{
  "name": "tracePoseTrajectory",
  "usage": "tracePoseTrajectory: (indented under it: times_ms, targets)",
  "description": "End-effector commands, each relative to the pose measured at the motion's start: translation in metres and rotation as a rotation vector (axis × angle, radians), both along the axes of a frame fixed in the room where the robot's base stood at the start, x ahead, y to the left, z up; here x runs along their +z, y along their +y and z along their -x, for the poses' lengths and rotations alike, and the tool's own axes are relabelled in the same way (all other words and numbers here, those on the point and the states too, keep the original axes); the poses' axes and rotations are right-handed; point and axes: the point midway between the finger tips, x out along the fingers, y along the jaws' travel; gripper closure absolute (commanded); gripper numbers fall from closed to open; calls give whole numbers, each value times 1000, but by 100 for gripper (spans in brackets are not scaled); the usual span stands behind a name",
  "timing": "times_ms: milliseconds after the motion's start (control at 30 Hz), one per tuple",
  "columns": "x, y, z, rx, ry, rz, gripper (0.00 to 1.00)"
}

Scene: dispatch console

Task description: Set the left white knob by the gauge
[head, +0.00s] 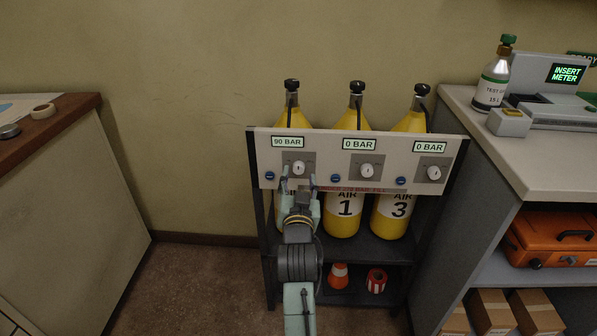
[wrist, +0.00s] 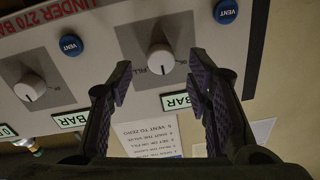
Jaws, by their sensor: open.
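The left white knob (head: 298,168) sits on a grey plate on the panel, under a display (head: 288,142) reading 90 BAR. My gripper (head: 298,184) is open in front of the panel, just below this knob in the head view. In the wrist view, which is upside down, the knob (wrist: 160,58) shows between the two spread fingertips (wrist: 158,82), slightly beyond them. A gap shows on both sides, and neither finger visibly touches it. The fingers hide part of the panel's printed text in the head view.
Two more white knobs, middle (head: 367,171) and right (head: 434,173), sit under displays reading 0 BAR. A blue vent button (head: 270,175) is close left of the left knob. Yellow cylinders (head: 343,213) stand behind the panel. A counter (head: 520,155) is at right.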

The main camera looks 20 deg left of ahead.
Motion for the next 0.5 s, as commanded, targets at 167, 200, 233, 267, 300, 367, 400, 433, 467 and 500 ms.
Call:
tracePoseTrajectory:
  times_ms: [167, 200, 233, 267, 300, 367, 400, 433, 467, 500]
  targets:
    - [1, 8, -21, 1, -1, 0, 55]
    - [1, 9, -23, 1, 0, 0, 55]
    - [1, 9, -24, 1, 0, 0, 55]
    - [1, 10, -25, 2, 0, 0, 55]
    - [0, 10, -26, 2, 0, 0, 55]
    - [0, 10, -27, 2, 0, 0, 55]
    - [0, 10, -27, 2, 0, 0, 55]
    - [0, 10, -27, 1, 0, 0, 55]
    - [0, 10, -27, 2, 0, 0, 55]
    - [0, 10, -27, 1, -1, 0, 55]
